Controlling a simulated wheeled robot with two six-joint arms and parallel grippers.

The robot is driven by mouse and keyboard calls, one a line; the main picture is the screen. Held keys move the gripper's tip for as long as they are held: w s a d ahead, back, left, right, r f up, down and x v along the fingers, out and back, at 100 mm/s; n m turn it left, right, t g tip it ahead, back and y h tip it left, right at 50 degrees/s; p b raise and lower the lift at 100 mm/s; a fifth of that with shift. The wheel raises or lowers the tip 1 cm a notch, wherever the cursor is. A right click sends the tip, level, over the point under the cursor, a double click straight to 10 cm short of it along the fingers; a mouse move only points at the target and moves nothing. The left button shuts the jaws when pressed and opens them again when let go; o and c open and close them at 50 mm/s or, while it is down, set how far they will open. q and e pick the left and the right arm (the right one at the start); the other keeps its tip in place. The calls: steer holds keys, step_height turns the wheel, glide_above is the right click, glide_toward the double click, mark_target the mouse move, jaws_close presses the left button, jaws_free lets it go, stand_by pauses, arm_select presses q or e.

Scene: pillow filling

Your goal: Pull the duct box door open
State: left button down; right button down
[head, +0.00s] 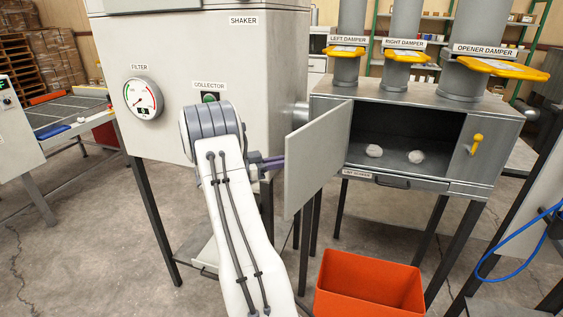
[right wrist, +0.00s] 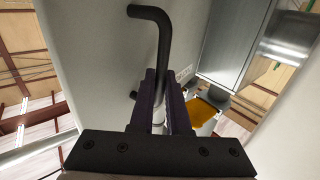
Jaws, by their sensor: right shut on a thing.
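The duct box (head: 482,118) is a grey metal box on legs at the right of the head view. Its light grey door (head: 316,160) stands swung well open to the left, showing the dark inside with two white fluffy clumps (head: 374,151) on its floor. My right gripper (head: 272,162) is at the door's left side, its purple fingers partly hidden by my arm. In the right wrist view its fingers (right wrist: 163,95) are shut on the black bent door handle (right wrist: 152,14), beside the door's pale panel (right wrist: 90,50). My left gripper is not in view.
A tall grey cabinet (head: 265,75) marked SHAKER, with a gauge (head: 143,99), stands left of the door. An orange bin (head: 370,285) sits on the floor below the box. Damper pipes with yellow handles (head: 408,56) rise above it. A blue hose (head: 490,258) hangs at right.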

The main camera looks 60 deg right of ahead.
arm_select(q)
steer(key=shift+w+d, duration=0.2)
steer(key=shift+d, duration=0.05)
arm_select(e)
steer(key=shift+w+d+r, duration=0.1)
steer(key=shift+w+d, duration=0.05)
steer(key=shift+d, duration=0.05)
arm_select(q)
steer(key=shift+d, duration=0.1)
arm_select(e)
steer(key=shift+w, duration=0.1)
steer(key=c, duration=0.9)
jaws_free()
steer(key=shift+a, duration=0.1)
steer(key=shift+w+a, duration=0.1)
arm_select(q)
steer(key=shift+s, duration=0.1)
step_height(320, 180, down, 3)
steer(key=b, duration=0.2)
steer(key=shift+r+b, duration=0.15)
steer(key=shift+b, duration=0.25)
arm_select(e)
steer(key=v, duration=1)
steer(key=shift+a, duration=0.2)
steer(key=shift+w, duration=0.1)
